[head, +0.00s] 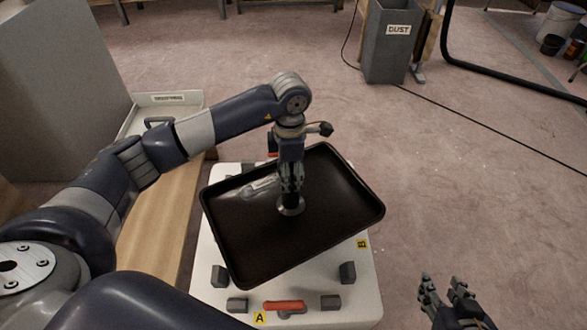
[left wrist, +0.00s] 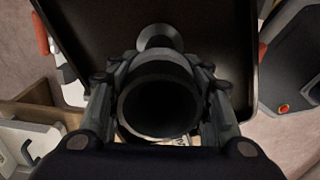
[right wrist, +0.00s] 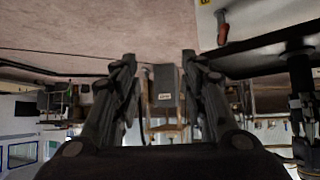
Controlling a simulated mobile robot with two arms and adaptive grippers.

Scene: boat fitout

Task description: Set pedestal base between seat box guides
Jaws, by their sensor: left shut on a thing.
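The pedestal base (head: 335,205) is a broad black tray-like plate with a raised rim and a dark central post on a silver flange (head: 290,209). My left gripper (head: 291,190) is shut on the post from above; the tube (left wrist: 158,105) fills its fingers in the left wrist view. The plate appears raised above the white seat box (head: 205,300) and is turned askew to it. Dark guide blocks show at the front left (head: 219,276) and front right (head: 347,272); the plate hides much of the box top. My right gripper (head: 444,283) is open and empty, right of the box.
A red-handled clamp (head: 284,306) is on the box's front, near yellow labels A (head: 260,318) and B (head: 362,244). A wooden bench (head: 165,215) is close on the left. A dust bin (head: 390,45) stands behind.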

